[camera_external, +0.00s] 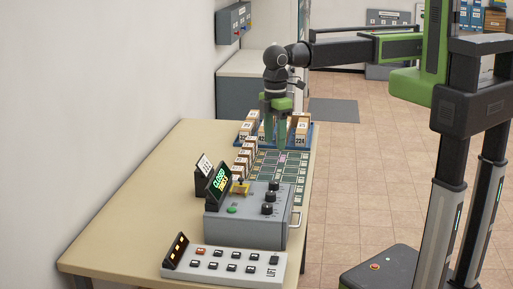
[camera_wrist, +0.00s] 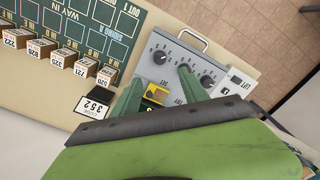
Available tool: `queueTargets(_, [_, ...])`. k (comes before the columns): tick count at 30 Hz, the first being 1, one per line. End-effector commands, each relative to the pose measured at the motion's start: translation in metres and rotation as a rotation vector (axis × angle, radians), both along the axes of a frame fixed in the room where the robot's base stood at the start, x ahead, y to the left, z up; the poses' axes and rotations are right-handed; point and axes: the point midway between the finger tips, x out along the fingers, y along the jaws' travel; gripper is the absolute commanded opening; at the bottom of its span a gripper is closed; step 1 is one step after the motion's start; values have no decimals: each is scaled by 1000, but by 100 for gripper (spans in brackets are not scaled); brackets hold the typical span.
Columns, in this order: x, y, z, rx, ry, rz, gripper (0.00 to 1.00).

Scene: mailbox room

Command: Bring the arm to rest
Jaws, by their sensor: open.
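My arm reaches in from the right side of the outside view. My gripper (camera_external: 275,140) hangs with its fingers pointing down over the far part of the table (camera_external: 135,190). In the wrist view, the two green fingers of my gripper (camera_wrist: 159,80) stand apart with nothing held between them. The grey control box (camera_wrist: 172,48) with black knobs shows beyond and between the fingers. The same control box (camera_external: 250,222) stands nearer the camera in the outside view. I cannot tell how high the fingertips are above the table things.
A blue tray (camera_external: 309,137) holds taller numbered blocks at the table's far end. A lit sign (camera_external: 218,182) and a button panel (camera_external: 225,263) stand nearer.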

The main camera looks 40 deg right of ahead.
Motion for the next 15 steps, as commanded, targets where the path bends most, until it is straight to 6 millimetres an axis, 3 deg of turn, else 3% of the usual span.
queueTargets(1, [0, 0, 22, 0, 0, 0, 52])
queueTargets(4, [0, 0, 33, 0, 0, 0, 52])
queueTargets(15, [0, 0, 34, 0, 0, 0, 52])
